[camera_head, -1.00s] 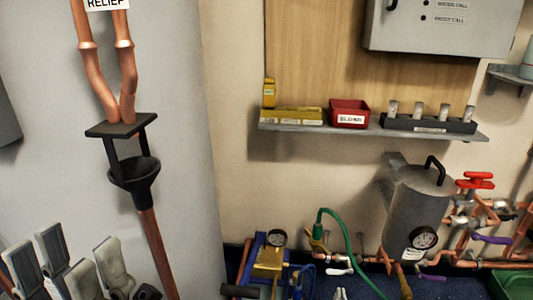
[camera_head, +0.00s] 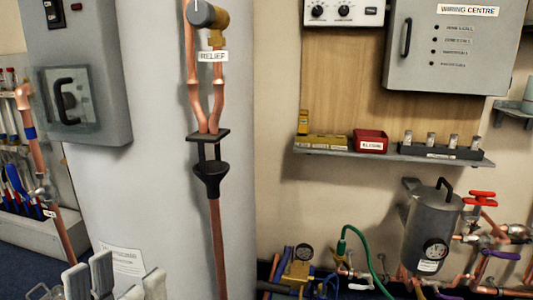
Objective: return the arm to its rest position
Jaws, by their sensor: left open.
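My left gripper (camera_head: 116,280) shows at the bottom left of the head view, with its pale grey finger pads pointing up. It is open, and nothing shows between the fingers; its lower part is cut off by the frame edge. It appears in front of the white cylinder (camera_head: 150,190), left of the copper relief pipe (camera_head: 218,250). I see no contact with either. My right gripper is not in view.
A black tundish (camera_head: 210,172) sits on the relief pipe. A grey shelf (camera_head: 330,152) at right holds a red box (camera_head: 370,141) and yellow boxes (camera_head: 321,142). Below are a grey canister (camera_head: 430,230) and a green hose (camera_head: 365,262). A tool rack stands far left.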

